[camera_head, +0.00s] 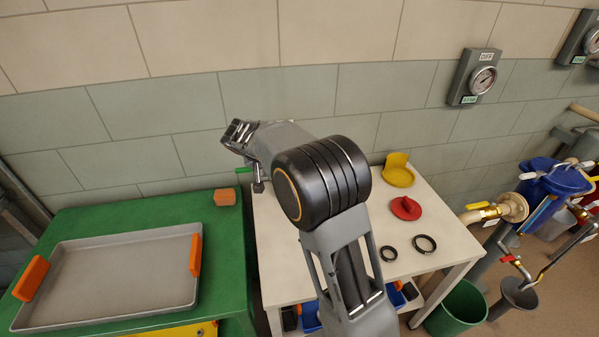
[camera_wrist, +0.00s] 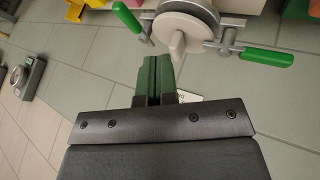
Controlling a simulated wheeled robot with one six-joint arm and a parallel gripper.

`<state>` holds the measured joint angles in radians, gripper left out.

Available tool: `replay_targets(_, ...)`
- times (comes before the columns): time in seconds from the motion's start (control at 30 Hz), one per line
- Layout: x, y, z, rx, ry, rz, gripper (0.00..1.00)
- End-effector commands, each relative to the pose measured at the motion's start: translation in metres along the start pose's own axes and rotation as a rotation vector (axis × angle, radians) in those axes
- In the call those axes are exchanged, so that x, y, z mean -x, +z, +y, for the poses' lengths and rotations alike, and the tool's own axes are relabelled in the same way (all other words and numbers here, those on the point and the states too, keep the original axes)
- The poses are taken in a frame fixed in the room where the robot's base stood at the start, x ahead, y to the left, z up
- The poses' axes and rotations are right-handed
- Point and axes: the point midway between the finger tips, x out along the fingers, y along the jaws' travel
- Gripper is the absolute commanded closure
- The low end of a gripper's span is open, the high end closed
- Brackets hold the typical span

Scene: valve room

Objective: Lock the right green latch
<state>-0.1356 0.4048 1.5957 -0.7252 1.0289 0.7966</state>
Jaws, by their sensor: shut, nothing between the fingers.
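A pale round hatch-like part (camera_wrist: 192,28) with a central tab stands at the top of the wrist view. Two green-handled latches flank it, one at the left (camera_wrist: 128,17) and one at the right (camera_wrist: 267,57). The wrist view looks upside down, so I cannot be sure which is the right latch. My gripper (camera_wrist: 158,75) has dark green fingertips, shut and empty, just below the tab and between the latches; contact is unclear. In the head view a small green handle (camera_head: 243,170) shows below my arm's end, and the hatch is mostly hidden.
A white table (camera_head: 450,225) bears a yellow part (camera_head: 398,171), a red disc (camera_head: 405,208) and two black rings. A green table (camera_head: 120,212) at the left holds a grey tray (camera_head: 120,275) and an orange block (camera_head: 225,197). Pipes and a blue container (camera_head: 550,180) are at right. A tiled wall stands behind.

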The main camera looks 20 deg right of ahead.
Motion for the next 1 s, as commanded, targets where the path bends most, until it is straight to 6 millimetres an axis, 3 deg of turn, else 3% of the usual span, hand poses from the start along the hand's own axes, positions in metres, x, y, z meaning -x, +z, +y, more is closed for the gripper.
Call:
replay_targets(0.27,-0.007,0.0,0.002,-0.001,0.002,-0.004,1.0)
replay_targets(0.8,-0.099,0.001,0.002,-0.001,0.001,-0.005,1.0)
replay_targets(1.0,-0.111,0.0,0.024,-0.004,0.001,-0.004,1.0)
